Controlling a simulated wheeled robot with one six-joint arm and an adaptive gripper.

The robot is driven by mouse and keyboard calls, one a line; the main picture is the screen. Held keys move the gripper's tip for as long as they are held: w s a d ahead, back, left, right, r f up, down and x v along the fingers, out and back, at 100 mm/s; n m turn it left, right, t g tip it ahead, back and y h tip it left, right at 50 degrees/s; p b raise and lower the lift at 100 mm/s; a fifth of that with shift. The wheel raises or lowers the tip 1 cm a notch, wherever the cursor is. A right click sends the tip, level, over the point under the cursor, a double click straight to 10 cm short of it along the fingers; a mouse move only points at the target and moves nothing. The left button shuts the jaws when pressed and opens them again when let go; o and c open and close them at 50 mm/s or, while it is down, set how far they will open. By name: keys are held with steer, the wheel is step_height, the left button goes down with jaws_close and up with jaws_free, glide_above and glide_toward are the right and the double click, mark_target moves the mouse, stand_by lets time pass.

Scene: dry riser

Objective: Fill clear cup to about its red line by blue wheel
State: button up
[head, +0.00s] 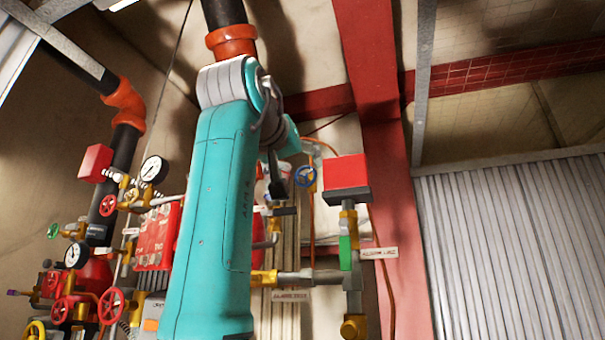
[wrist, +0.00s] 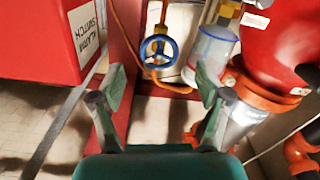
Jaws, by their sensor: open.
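My gripper (wrist: 160,86) is open and empty in the wrist view, its two fingers spread wide. The blue wheel (wrist: 159,51) lies beyond the fingertips, roughly between them, apart from both. It sits on a brass valve on a thin orange pipe. It also shows in the head view (head: 305,176), just right of my arm. The clear cup (wrist: 213,50), with a bluish rim, is right of the wheel, behind the right fingertip.
A red alarm switch box (wrist: 52,38) is close on the left in the wrist view. A red vessel with an orange coupling (wrist: 262,93) is on the right. In the head view, red valve wheels and gauges (head: 154,169) crowd the left; a red column (head: 380,130) stands right.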

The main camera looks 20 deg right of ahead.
steer(key=v, duration=0.6)
steer(key=shift+s+a, duration=0.2)
steer(key=shift+s, duration=0.05)
stand_by(0.3)
